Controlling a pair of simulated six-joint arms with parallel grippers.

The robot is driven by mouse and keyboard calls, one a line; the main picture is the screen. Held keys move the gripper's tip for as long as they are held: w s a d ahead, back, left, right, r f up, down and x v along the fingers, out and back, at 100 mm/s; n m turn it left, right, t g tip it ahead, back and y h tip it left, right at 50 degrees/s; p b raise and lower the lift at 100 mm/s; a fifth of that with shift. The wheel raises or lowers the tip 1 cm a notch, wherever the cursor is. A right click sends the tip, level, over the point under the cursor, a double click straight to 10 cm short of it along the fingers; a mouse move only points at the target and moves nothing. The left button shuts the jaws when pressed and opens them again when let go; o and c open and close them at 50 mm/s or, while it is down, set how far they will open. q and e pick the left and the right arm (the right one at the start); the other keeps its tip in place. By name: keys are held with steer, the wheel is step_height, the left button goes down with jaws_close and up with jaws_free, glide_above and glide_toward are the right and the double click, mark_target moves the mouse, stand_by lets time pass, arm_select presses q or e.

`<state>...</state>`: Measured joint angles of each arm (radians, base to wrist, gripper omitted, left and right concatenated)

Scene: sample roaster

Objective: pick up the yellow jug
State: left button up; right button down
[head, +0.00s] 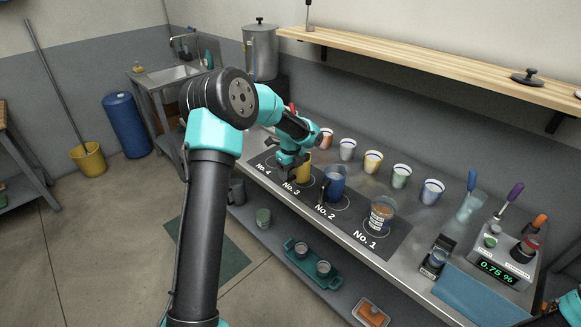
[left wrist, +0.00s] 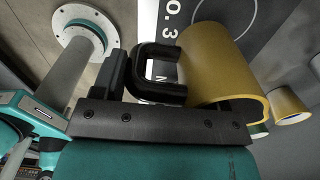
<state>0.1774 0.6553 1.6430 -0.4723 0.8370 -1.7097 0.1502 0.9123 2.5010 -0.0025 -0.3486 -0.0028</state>
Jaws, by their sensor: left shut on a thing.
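The yellow jug (head: 305,167) is at the No. 3 place of the dark mat (head: 352,228), partly hidden behind my left gripper (head: 289,169). In the left wrist view the yellow jug (left wrist: 222,62) lies close against the dark fingers of my left gripper (left wrist: 158,75), its open rim toward the camera. The left gripper is shut on the jug at its side. The exact contact is hidden, and I cannot tell whether the jug's base touches the mat.
A blue jug (head: 335,183) stands close by at No. 2 and a clear jug (head: 381,214) at No. 1.

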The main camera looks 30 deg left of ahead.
arm_select(q)
steer(key=s+d, duration=0.3)
steer(key=s, duration=0.2)
steer(key=shift+s+d+r, duration=0.4)
stand_by(0.4)
stand_by(0.7)
